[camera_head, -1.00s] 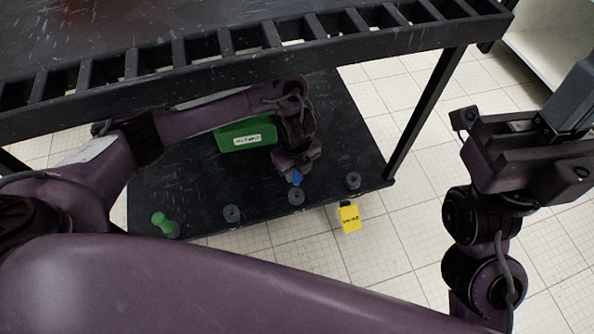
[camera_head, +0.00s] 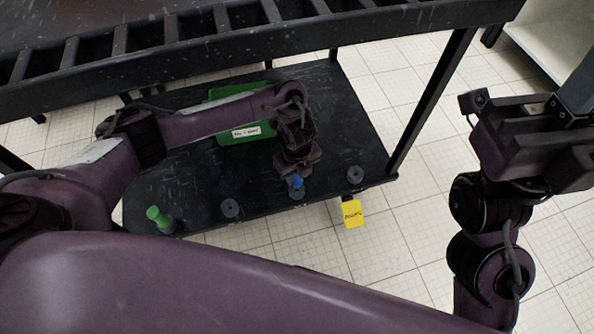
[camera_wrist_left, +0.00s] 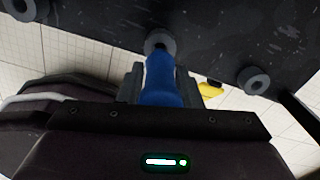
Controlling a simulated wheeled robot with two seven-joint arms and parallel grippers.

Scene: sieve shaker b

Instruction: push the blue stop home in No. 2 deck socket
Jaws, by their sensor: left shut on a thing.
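The blue stop (camera_head: 297,181) is in my left gripper (camera_head: 298,172), which is shut on it over the lower black deck (camera_head: 340,120). The stop's free end points at a grey ring-shaped socket (camera_head: 297,194), the middle one of three empty-looking or targeted rings along the deck's front edge. In the left wrist view the blue stop (camera_wrist_left: 162,82) reaches the ring (camera_wrist_left: 158,42) and overlaps its hole. I cannot tell how deep it sits. No socket numbers are readable. My right gripper (camera_head: 535,140) is at the right, away from the deck; its jaws are unclear.
Other ring sockets stand at left (camera_head: 230,208) and right (camera_head: 355,175). A green stop (camera_head: 158,218) leans at the deck's left front. A green labelled box (camera_head: 240,133) lies behind my left arm. A slatted upper frame (camera_head: 250,35) overhangs the deck.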

